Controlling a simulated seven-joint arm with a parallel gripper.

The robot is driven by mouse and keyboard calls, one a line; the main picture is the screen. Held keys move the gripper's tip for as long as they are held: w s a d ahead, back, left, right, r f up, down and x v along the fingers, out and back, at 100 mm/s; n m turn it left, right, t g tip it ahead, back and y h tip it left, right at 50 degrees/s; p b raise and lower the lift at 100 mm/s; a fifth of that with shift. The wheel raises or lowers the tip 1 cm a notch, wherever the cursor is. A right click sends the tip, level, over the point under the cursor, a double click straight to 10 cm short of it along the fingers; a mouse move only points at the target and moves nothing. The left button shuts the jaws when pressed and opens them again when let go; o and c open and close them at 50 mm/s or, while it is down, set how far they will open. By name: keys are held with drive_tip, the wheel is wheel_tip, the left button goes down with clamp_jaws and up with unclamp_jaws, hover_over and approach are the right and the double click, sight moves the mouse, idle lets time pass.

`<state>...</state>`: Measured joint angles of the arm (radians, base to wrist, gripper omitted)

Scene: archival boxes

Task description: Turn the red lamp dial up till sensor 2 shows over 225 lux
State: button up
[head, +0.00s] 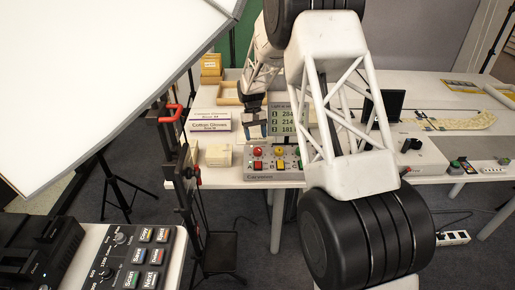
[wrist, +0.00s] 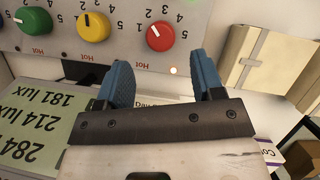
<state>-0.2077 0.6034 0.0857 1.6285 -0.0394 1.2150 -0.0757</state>
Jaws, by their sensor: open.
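The red dial (wrist: 160,36) is on the grey lamp panel (wrist: 225,20), which appears upside down in the wrist view. Its pale pointer mark points up-left there. The red dial also shows in the head view (head: 258,152), at the panel's left. My gripper (wrist: 161,60) is open and empty. Its blue fingers are spread with the red dial just beyond their tips, and I see no contact. In the head view my gripper (head: 255,124) is above the panel. The light display (wrist: 35,125) reads 284, 214 and 181 lux; the second line is 214.
Yellow (wrist: 94,26) and green (wrist: 34,21) dials sit beside the red one. A small light (wrist: 173,70) glows near it. A cream box (wrist: 265,58) stands close beside the panel. Labelled glove boxes (head: 208,125) are left of my gripper in the head view.

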sight(258, 149)
drive_tip(key=shift+x, duration=3)
drive_tip(key=c, duration=0.9)
drive_tip(key=shift+m, duration=0.4)
drive_tip(key=m+y, duration=0.1)
drive_tip(key=m, duration=0.1)
drive_tip(key=shift+d+m, duration=0.1)
drive_tip(key=shift+m, duration=0.2)
drive_tip(key=shift+m+y, duration=1)
drive_tip(key=shift+m, duration=1.2)
